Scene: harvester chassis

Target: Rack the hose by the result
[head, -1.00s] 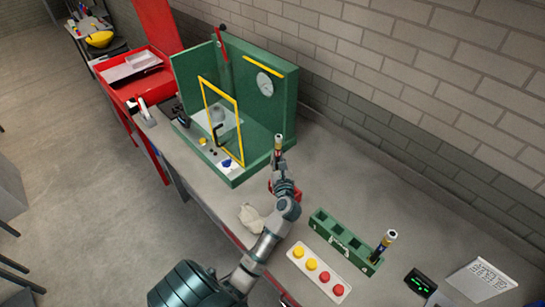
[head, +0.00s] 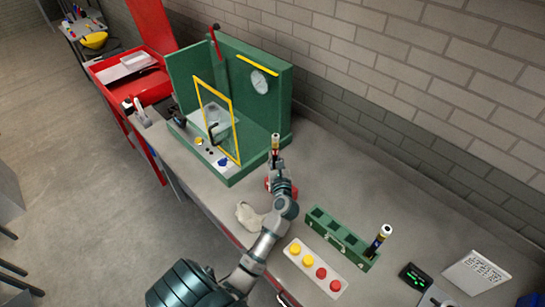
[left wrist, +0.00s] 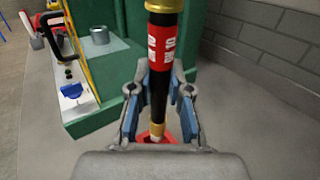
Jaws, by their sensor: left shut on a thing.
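My left gripper (head: 277,168) is shut on a black hose (head: 275,148) with a red label and brass-coloured ends. The hose stands about upright, above the bench beside the right front of the green test rig (head: 284,105). The left wrist view shows the hose (left wrist: 161,60) between the blue-padded fingers (left wrist: 158,100); its top is cut off. A green rack (head: 340,238) with several square slots sits to the right. A second hose with a blue band (head: 379,242) stands in its right end slot; the slots to its left look empty. My right gripper is not in view.
A yellow-framed clear guard (head: 236,128), a gauge (head: 259,82) and a red-handled lever (head: 215,32) are on the rig. A button panel (head: 314,268) lies before the rack. A pale cloth (head: 247,215) lies beside my left arm. A dark display (head: 415,277) sits right.

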